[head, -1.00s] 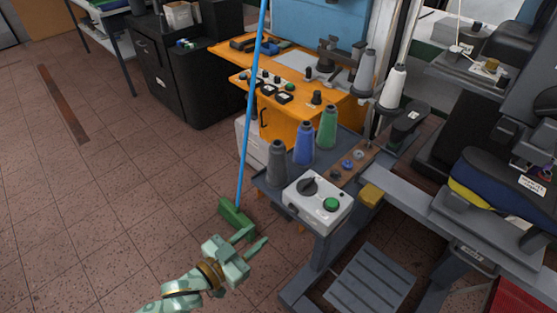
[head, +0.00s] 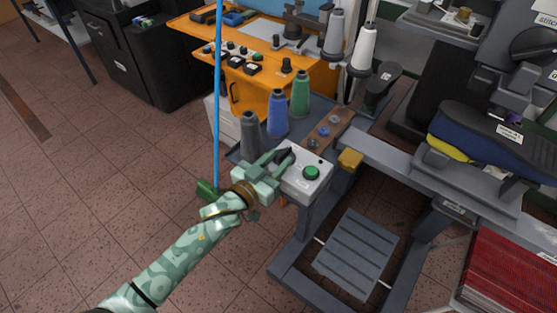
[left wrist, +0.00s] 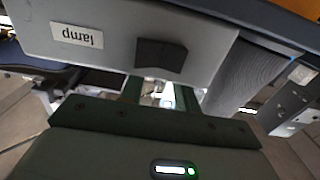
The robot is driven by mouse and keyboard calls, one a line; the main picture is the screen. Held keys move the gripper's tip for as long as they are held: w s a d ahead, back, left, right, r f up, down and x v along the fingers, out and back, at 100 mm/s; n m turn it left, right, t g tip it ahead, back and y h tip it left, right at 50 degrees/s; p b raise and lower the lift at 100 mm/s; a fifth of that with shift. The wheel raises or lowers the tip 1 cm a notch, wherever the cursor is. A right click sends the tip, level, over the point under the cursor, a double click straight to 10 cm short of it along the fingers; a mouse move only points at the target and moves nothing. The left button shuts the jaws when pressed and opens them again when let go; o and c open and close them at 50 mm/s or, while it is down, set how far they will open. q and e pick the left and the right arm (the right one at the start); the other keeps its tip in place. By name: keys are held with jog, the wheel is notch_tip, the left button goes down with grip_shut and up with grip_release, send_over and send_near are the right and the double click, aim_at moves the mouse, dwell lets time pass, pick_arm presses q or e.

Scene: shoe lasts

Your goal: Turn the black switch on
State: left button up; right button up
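The black switch (head: 288,152) is a dark knob on the light grey control box (head: 318,188), beside a green button (head: 311,173). Contact cannot be told. My right gripper is not in view.
Grey (head: 249,133), blue (head: 277,114) and green (head: 299,93) thread cones stand behind the box. A yellow block (head: 349,160) is to its right. A blue pole (head: 217,90) rises from a green base at left. The floor (head: 90,200) at left is clear.

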pick_arm(q)
jog(key=shift+w+d, duration=0.3)
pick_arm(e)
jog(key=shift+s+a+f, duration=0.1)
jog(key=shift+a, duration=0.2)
pick_arm(q)
grip_shut()
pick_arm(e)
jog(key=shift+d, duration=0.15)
